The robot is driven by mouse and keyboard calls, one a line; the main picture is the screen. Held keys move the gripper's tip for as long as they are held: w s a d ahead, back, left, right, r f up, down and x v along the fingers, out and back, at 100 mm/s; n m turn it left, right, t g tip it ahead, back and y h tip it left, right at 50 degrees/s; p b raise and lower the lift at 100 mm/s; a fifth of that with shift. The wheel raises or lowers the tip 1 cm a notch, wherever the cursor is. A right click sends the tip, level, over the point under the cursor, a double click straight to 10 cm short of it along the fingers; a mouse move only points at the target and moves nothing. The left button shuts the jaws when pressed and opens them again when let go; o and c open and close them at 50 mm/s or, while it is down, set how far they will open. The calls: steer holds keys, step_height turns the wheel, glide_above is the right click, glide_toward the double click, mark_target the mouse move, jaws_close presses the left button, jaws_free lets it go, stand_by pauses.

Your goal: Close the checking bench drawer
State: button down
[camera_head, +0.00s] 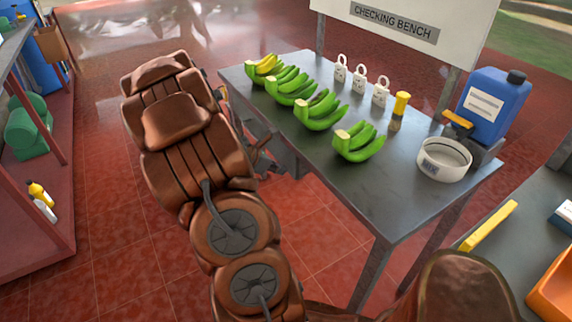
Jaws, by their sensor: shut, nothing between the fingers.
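The checking bench (405,205) is a grey metal table under a sign that reads CHECKING BENCH. Its grey drawer (287,157) shows below the long left edge of the top, partly hidden by my arm and gripper. The drawer seems to stick out a little, but how far I cannot tell. My gripper (264,163) is dark and shut, with nothing in it. It is beside the drawer front, just past my brown arm. Whether it touches the drawer I cannot tell.
Several green banana bunches (320,111), white padlock-shaped tags (359,79), a white bowl (444,160) and a blue jerrycan (492,104) stand on the bench. A shelf (62,170) is at left, another table (530,225) at lower right. Red tiled floor (110,215) lies between.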

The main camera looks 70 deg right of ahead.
steer(key=v, duration=1)
steer(key=shift+w+a, duration=0.35)
steer(key=shift+w, duration=0.15)
steer(key=a+r+m+t+y+p, duration=0.1)
steer(key=a+r+m+p, duration=0.2)
steer(key=a, duration=0.7)
steer(key=a+r+m+t+y+p, duration=0.1)
steer(key=a+r+m+y, duration=0.3)
steer(key=a, duration=0.6)
steer(key=s+a+r+m+t+y+p, duration=0.1)
steer(key=s+a+r+p, duration=0.1)
steer(key=a, duration=0.8)
steer(key=s+a+r+m+y+p, duration=0.1)
steer(key=s+a+r, duration=0.3)
steer(key=a, duration=0.6)
steer(key=shift+s+a+r+m+t+p, duration=0.15)
steer(key=shift+s+a+m+t+p, duration=0.35)
steer(key=shift+s, duration=0.55)
steer(key=shift+d, duration=0.1)
